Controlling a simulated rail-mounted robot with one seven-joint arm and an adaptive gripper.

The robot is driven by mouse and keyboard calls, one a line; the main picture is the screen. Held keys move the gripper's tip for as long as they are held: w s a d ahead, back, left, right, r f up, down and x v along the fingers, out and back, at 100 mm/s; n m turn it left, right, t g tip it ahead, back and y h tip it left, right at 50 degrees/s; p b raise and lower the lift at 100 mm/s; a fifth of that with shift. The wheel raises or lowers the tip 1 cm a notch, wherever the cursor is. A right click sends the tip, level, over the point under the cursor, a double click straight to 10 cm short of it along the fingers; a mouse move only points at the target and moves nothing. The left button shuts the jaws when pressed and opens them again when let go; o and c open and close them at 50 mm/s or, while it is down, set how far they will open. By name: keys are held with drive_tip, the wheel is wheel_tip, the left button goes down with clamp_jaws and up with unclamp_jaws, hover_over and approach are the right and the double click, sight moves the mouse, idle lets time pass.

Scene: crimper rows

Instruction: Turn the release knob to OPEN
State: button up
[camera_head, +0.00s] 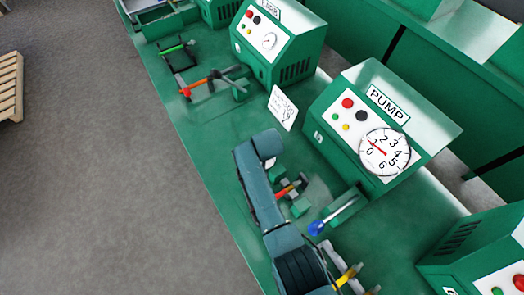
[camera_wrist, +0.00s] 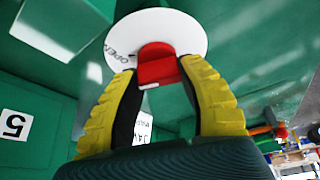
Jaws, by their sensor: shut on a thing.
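The red release knob (camera_wrist: 157,66) sits at the middle of a round white dial plate (camera_wrist: 160,22) in the wrist view. The word OPEN is printed on the plate, left of the knob. A small white mark on the knob is at its lower edge, toward the camera and not at the word. My gripper (camera_wrist: 156,72) is shut on the knob, with one yellow ridged finger at each side. Part of the plate is hidden behind the knob and fingers. In the head view my arm reaches over the bench, and I cannot make out the knob there.
The green PUMP machine (camera_head: 375,125) with a gauge stands right of my arm. A blue-tipped lever (camera_head: 316,228) and a red-and-orange handle (camera_head: 287,190) are close by. Another green machine (camera_head: 278,42) stands farther back. Open grey floor (camera_head: 90,180) lies left of the bench.

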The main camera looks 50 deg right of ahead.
drive_tip(key=m, duration=0.1)
drive_tip(key=m+g, duration=0.1)
drive_tip(key=m, duration=0.1)
drive_tip(key=m+h+b, duration=0.1)
drive_tip(key=shift+s+a+f+m, duration=0.1)
drive_tip(key=shift+f+m, duration=0.2)
drive_tip(key=shift+m, duration=0.1)
drive_tip(key=shift+g, duration=0.3)
drive_tip(key=o, duration=1.2)
drive_tip(key=shift+r, duration=0.2)
drive_tip(key=shift+r, duration=0.1)
drive_tip(key=shift+r, duration=0.35)
drive_tip(key=v, duration=1.1)
drive_tip(key=shift+a, duration=0.2)
